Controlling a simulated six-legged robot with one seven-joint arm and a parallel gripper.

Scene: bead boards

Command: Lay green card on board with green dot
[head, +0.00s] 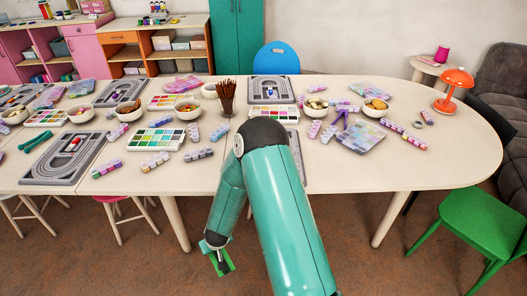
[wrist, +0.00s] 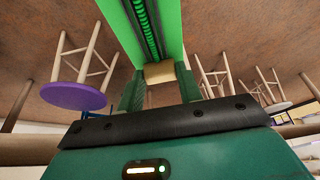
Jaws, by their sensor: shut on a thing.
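My gripper (head: 218,252) hangs low in front of the table, below the tabletop's height in the head view. It is shut on the green card (head: 226,268). In the wrist view the green card (wrist: 172,22) stretches away from between the two fingers of my gripper (wrist: 158,88), with a dark ridged strip along it. Grey bead boards lie on the table: one at the front left (head: 50,172), one further back (head: 122,88), one at the back middle (head: 284,86). Another board (head: 296,143) is mostly hidden behind my arm. I cannot make out a green dot on any board.
The long white table (head: 350,178) holds bead trays (head: 155,148), bowls (head: 188,108), a brown cup of sticks (head: 227,100) and an orange lamp (head: 455,85). Stools stand under its left part. A green chair (head: 490,225) is at the right. The table's front right is clear.

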